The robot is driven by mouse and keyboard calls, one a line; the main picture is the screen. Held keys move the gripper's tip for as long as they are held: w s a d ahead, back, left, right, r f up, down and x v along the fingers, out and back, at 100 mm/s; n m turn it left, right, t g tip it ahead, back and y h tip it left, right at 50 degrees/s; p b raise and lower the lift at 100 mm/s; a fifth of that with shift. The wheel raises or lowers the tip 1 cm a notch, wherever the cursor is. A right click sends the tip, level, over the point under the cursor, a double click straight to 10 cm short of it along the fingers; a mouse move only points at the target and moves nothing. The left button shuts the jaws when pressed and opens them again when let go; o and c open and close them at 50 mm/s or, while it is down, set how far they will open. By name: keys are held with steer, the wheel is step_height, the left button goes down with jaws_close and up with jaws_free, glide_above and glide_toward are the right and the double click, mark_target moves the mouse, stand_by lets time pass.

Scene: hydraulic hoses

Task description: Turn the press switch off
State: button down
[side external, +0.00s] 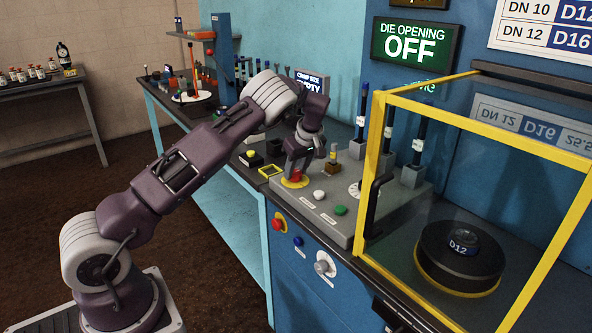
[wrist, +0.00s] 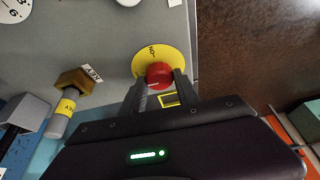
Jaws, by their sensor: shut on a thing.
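The press switch is a red knob (wrist: 159,75) on a round yellow plate (wrist: 150,58) marked "ON", set in the grey console top. My gripper (wrist: 161,86) has one finger on each side of the red knob and is shut on it. In the side view my gripper (side external: 296,170) reaches down onto the console from above, and the yellow plate (side external: 294,183) shows under it. The fingers hide part of the knob, so I cannot tell exactly which way it points.
A white button (side external: 319,195) and a green button (side external: 340,210) sit near the switch. A key block (wrist: 75,82) stands close by. A yellow-framed guard (side external: 372,165) encloses the black die (side external: 462,255) at right. The sign (side external: 415,43) reads "DIE OPENING OFF".

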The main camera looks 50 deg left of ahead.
steer(key=shift+n, duration=0.4)
steer(key=c, duration=0.9)
jaws_free()
steer(key=v, duration=0.7)
steer(key=shift+r, duration=0.15)
